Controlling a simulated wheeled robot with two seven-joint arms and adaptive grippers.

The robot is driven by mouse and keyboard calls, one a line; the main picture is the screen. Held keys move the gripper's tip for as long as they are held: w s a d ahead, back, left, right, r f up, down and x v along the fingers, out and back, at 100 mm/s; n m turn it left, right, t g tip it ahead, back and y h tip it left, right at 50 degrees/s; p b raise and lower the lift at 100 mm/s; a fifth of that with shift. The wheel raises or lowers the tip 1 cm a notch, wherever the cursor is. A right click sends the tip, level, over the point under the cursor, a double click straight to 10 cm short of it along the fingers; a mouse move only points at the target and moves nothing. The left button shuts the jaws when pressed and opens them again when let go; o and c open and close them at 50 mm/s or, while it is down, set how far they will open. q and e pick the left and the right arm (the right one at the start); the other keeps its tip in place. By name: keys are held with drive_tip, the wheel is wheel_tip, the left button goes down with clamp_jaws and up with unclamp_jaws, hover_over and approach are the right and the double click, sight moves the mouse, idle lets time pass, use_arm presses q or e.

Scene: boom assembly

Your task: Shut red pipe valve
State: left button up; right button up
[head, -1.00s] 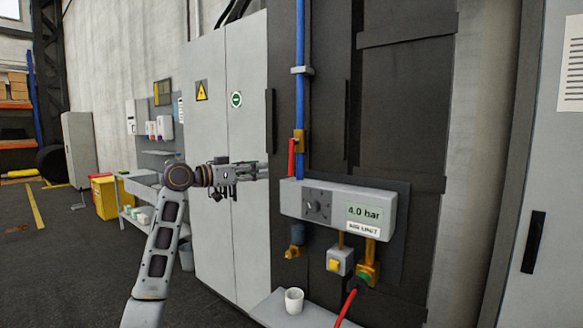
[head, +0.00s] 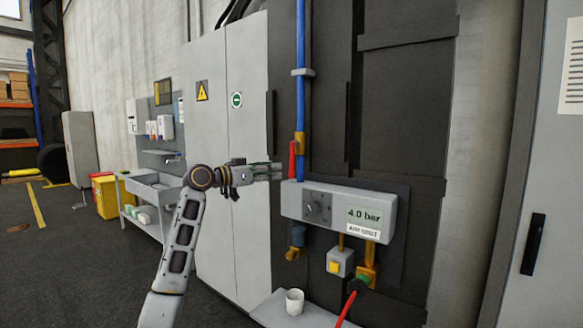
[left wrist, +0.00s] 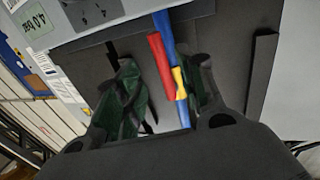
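The red valve handle (head: 292,160) hangs down beside the vertical blue pipe (head: 301,95), joined to it at a brass valve body (head: 300,143). The handle lies nearly parallel to the pipe. My left gripper (head: 280,171) is at the handle's left, its fingers pointing towards it. In the left wrist view the red handle (left wrist: 160,62), the yellow valve body (left wrist: 179,82) and the blue pipe (left wrist: 164,24) show between the spread fingers of my left gripper (left wrist: 155,100). The fingers look apart from the handle. My right gripper is in neither view.
The air unit box (head: 338,208) reading 4.0 bar sits just below the handle. A white cup (head: 294,301) stands on a low ledge beneath it. Grey cabinets (head: 228,120) are on the left. A red hose (head: 346,308) hangs below the unit.

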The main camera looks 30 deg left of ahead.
sight(291, 168)
use_arm(q)
drive_tip(key=shift+p+x, duration=1)
drive_tip(key=shift+x, duration=3.4)
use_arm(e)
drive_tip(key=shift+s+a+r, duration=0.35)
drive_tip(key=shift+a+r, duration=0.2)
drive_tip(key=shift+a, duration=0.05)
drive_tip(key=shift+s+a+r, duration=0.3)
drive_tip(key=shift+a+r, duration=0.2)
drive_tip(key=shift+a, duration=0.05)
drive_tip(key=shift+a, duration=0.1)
use_arm(q)
clamp_jaws()
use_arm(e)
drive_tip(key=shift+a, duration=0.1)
